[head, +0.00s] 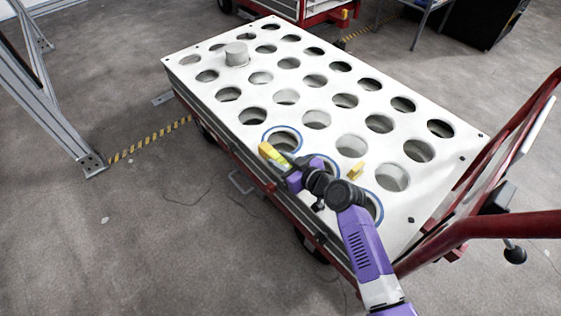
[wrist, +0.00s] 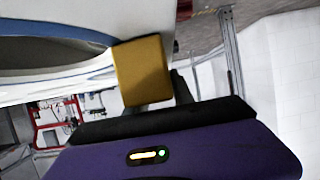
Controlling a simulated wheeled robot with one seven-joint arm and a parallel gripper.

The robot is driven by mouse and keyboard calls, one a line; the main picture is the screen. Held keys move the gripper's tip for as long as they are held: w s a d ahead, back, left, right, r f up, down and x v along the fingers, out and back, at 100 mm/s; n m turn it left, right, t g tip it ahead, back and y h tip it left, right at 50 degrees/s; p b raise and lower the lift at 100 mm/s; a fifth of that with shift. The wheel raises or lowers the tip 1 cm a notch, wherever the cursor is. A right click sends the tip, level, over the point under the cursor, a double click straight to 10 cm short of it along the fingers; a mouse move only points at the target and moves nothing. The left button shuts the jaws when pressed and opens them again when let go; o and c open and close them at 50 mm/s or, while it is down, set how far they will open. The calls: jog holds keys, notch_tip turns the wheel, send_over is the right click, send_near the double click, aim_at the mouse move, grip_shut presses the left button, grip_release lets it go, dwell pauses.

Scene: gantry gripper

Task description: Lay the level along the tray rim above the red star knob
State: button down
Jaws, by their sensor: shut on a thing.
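My gripper (head: 281,164) is shut on a yellow level (head: 266,150) at the near long edge of the white tray (head: 215,111), beside a blue-ringed hole. The level's orange-yellow end and a brighter yellow-green part show; my gripper hides the rest. In the wrist view a yellow block end (wrist: 143,72), likely the level, sits in front of my gripper beside a dark finger (wrist: 181,88). I cannot tell whether the level touches the rim. I cannot make out a red star knob; my arm covers part of the near side.
A small yellow piece (head: 355,171) lies on the tray right of my gripper. A grey cylinder (head: 237,54) stands at the far left. The tray has many round holes, and the cart's red handle (head: 475,227) rises at right. A metal frame (head: 50,105) stands at left.

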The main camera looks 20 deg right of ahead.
jog(key=c, duration=1.1)
grip_release()
jog(key=shift+f, duration=0.1)
jog(key=shift+s+r, duration=0.25)
jog(key=p+v, duration=0.2)
jog(key=v, duration=0.5)
jog(key=shift+d, duration=0.1)
